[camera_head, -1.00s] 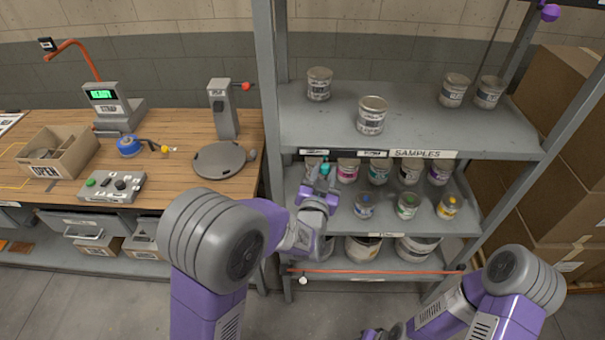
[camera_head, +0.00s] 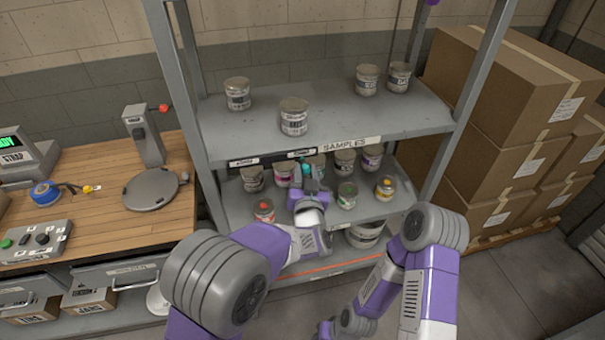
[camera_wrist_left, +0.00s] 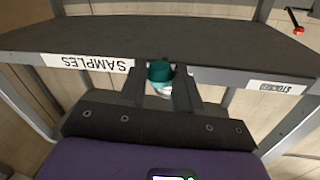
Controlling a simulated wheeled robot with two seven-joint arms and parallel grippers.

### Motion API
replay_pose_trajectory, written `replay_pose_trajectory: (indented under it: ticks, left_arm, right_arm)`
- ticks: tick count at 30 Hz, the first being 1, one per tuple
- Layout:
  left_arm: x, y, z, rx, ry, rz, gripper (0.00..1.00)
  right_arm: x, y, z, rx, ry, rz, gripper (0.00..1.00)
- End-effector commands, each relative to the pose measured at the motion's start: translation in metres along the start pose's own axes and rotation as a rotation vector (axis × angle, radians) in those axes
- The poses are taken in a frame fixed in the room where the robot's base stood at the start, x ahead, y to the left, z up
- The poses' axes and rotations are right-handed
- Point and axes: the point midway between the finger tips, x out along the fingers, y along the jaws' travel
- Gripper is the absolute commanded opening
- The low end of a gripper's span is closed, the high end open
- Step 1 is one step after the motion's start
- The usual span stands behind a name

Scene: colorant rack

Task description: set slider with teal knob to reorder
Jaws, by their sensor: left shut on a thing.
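The teal knob (camera_head: 305,168) sits at the front edge of the upper shelf board, just below the right-hand small label (camera_head: 302,154), whose text is too small to read in the head view. My left gripper (camera_head: 307,179) is shut on the knob. The left wrist view shows the teal knob (camera_wrist_left: 160,72) between the two dark fingers. The other small label (camera_head: 243,163) is well to the knob's left; in the left wrist view it seems to read STOCKED (camera_wrist_left: 277,88). My right gripper (camera_head: 328,329) is low at the bottom edge, partly cut off.
The SAMPLES label (camera_head: 345,145) is right of the knob on the same shelf edge. Several paint cans, such as the red-topped one (camera_head: 264,211), stand on the board below, close around my left gripper. A workbench (camera_head: 115,188) is left; stacked boxes (camera_head: 490,110) are right.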

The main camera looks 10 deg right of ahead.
Motion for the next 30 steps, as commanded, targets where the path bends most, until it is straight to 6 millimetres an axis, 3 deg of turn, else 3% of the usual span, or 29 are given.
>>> replay_pose_trajectory:
  ticks: [1,2,6,17,30]
  left_arm:
    - [-0.001,0.004,-0.003,-0.002,0.005,0.011,0.0]
    - [-0.001,0.004,-0.003,-0.002,0.005,0.011,0.36]
    - [-0.001,0.004,-0.002,-0.002,0.005,0.01,0.58]
    - [-0.005,0.003,-0.002,-0.001,0.003,0.007,0.58]
    - [-0.069,0.003,-0.002,-0.002,0.004,0.009,0.58]
  right_arm:
    - [0.0,0.0,0.0,0.0,0.0,0.0,0.43]
    - [0.0,0.0,0.0,0.0,0.0,0.0,0.43]
    - [0.0,0.0,0.0,0.0,0.0,0.0,0.43]
    - [0.0,0.0,0.0,0.0,0.0,0.0,0.43]
    - [0.001,0.001,0.0,0.0,0.0,0.0,0.43]
